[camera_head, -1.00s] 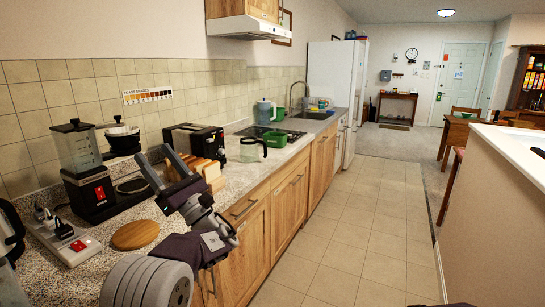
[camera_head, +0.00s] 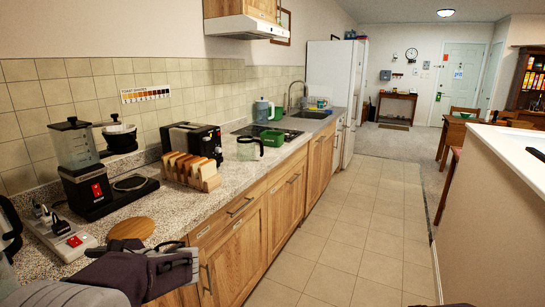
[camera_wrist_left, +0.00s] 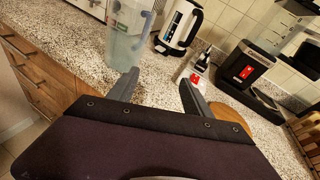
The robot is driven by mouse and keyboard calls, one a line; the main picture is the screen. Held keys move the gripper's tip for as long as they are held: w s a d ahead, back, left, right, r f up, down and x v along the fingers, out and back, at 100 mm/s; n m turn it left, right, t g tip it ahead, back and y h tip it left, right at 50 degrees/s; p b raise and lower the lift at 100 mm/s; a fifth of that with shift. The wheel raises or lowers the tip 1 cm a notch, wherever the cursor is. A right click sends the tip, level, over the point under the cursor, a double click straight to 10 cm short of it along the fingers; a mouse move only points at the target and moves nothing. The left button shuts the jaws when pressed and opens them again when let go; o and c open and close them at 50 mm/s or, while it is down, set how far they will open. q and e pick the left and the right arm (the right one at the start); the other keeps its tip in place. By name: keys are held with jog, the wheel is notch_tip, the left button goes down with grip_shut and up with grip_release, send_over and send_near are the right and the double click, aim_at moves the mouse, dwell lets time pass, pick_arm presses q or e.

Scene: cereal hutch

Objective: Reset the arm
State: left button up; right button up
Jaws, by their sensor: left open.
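My left arm comes in low at the left of the head view. Its gripper (camera_head: 188,266) is beside the front edge of the counter (camera_head: 222,198), near the wooden drawer fronts. In the left wrist view the two fingers of the left gripper (camera_wrist_left: 158,82) stand apart with nothing between them, over the speckled counter.
A round wooden board (camera_head: 131,229), a coffee maker (camera_head: 84,170), a power strip (camera_head: 66,238), a toast rack (camera_head: 192,170) and a toaster (camera_head: 192,141) stand on the counter. A clear pitcher (camera_wrist_left: 128,38) and kettle (camera_wrist_left: 180,25) show in the wrist view. The tiled floor (camera_head: 335,235) is clear.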

pick_arm(q)
jog(key=s+d+f+n+g+h, duration=0.1)
jog(key=s+d+f+n+h, duration=0.1)
jog(key=s+d+f+h, duration=0.3)
jog(key=s+d+f+n+g+h, duration=0.1)
jog(key=s+f+n, duration=0.15)
jog(key=f, duration=0.45)
jog(key=s+d+f+n+g+h, duration=0.1)
jog(key=s+d+f+n+h, duration=0.15)
jog(key=s+f, duration=0.2)
jog(key=d+f+n+t+h, duration=0.1)
jog(key=d+f+n+h, duration=0.35)
jog(key=d, duration=0.25)
jog(key=d+f+n+t+h, duration=0.1)
jog(key=d+f+n+h, duration=0.3)
jog(key=d, duration=0.3)
notch_tip(320, 180, up, 17)
jog(key=n+y+p, duration=0.1)
jog(key=n+p, duration=0.1)
jog(key=p, duration=1.4)
jog(key=shift+w+d+p, duration=0.2)
jog(key=shift+w+p, duration=0.1)
jog(key=shift+w, duration=0.1)
